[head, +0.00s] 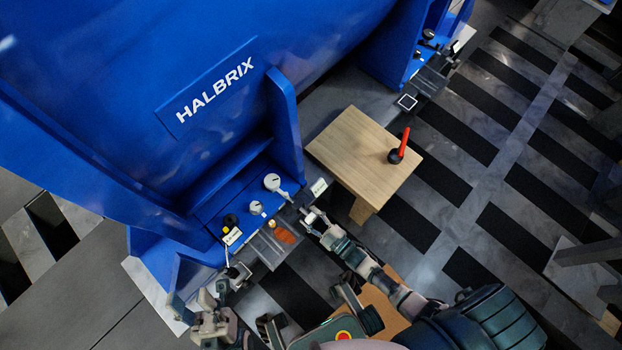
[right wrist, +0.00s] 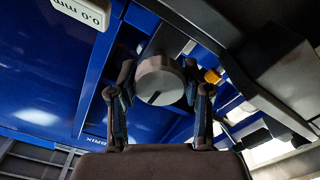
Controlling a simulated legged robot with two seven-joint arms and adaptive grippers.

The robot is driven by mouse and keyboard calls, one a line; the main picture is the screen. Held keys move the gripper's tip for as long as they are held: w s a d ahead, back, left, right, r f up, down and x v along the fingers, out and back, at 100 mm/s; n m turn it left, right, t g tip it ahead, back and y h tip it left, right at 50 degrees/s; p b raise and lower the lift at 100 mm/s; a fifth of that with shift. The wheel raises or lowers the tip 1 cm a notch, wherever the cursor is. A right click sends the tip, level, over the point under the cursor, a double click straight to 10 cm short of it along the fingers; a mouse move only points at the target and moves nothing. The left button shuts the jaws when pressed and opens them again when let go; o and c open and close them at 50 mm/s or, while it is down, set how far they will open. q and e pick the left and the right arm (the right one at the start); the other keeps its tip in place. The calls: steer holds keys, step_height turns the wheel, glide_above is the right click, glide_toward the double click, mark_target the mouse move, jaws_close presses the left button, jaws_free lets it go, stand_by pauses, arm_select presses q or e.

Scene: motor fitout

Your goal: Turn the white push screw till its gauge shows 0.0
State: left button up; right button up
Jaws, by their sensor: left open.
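The white push screw (right wrist: 158,82) is a round, pale knob with a dark slot mark on its face. In the right wrist view it sits between the two fingers of my right gripper (right wrist: 160,88), which appear to press on it from both sides. Its gauge (right wrist: 80,12) is a white plate, upside down and cut by the top edge; it appears to read 0.0 mm. In the head view my right gripper (head: 308,217) is at the motor foot's edge, below the white gauge plate (head: 319,187). My left gripper (head: 212,301) is open and empty, below the foot's left end.
The blue HALBRIX motor (head: 330,40) fills the upper left. Its foot carries a white dial (head: 272,181), a smaller dial (head: 256,208) and a black knob (head: 230,220). A wooden table (head: 350,150) with a red-handled tool (head: 399,150) stands right of the foot.

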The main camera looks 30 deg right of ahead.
steer(key=o, duration=0.4)
steer(key=shift+s+d+f, duration=0.15)
steer(key=shift+f, duration=0.15)
steer(key=shift+r, duration=0.1)
steer(key=v, duration=1.1)
steer(key=shift+s+d, duration=0.15)
steer(key=shift+s, duration=0.25)
stand_by(0.5)
